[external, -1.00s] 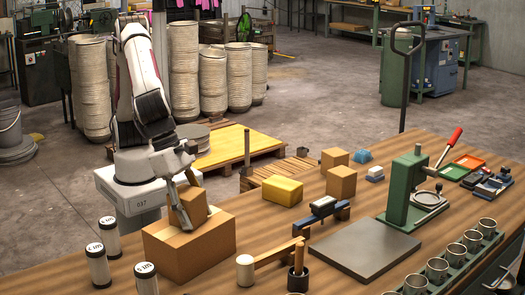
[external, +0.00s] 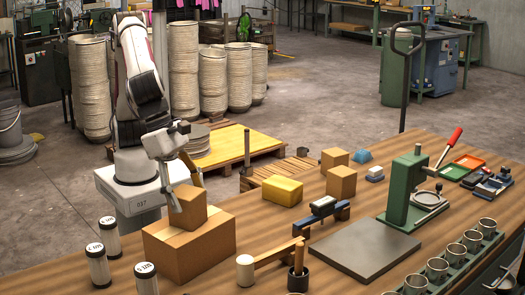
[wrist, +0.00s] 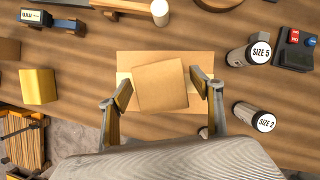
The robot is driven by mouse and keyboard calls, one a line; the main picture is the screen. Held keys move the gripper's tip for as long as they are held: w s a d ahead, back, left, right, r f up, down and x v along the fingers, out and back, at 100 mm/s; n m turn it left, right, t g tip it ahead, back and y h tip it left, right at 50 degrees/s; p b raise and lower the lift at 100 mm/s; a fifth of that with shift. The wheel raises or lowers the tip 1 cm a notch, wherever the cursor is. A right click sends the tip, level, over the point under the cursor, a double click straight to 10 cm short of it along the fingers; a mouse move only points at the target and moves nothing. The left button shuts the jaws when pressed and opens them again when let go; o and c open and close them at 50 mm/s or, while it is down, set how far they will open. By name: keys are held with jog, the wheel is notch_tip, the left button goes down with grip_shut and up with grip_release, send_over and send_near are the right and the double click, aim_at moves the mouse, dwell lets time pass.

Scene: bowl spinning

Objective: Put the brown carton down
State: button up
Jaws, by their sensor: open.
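The small brown carton (external: 189,208) rests on top of a larger brown box (external: 184,252) at the left end of the bench. In the wrist view the small carton (wrist: 160,85) sits slightly turned over the larger box (wrist: 200,60). My gripper (external: 172,198) is open, just above and behind the small carton. In the wrist view its two fingers (wrist: 160,92) stand apart on either side of the carton, with a gap visible on each side near its lower edge.
White cylinders marked SIZE (external: 146,278) stand left of and in front of the large box. A wooden mallet (external: 262,258) lies to its right. A yellow block (external: 283,191) and two other brown cartons (external: 341,182) stand farther back.

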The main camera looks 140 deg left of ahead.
jog(key=shift+v, duration=1.6)
jog(key=shift+s+a+r, duration=0.15)
jog(key=shift+s+a, duration=0.05)
jog(key=shift+s, duration=0.1)
jog(key=s+a+r+n, duration=0.3)
jog(key=s+a+n, duration=0.1)
jog(key=s+n, duration=0.4)
jog(key=s+a+r+n, duration=0.2)
jog(key=s+a+n, duration=0.3)
jog(key=s+n, duration=0.25)
jog(key=s+a+f+n, duration=0.1)
jog(key=s+f+n, duration=0.1)
jog(key=s+n, duration=0.5)
jog(key=s+a+f+n+t+h, duration=0.1)
jog(key=s+a+f+n, duration=0.1)
jog(key=s+n, duration=0.6)
jog(key=shift+n+t+h, duration=0.3)
jog(key=shift+n, duration=0.15)
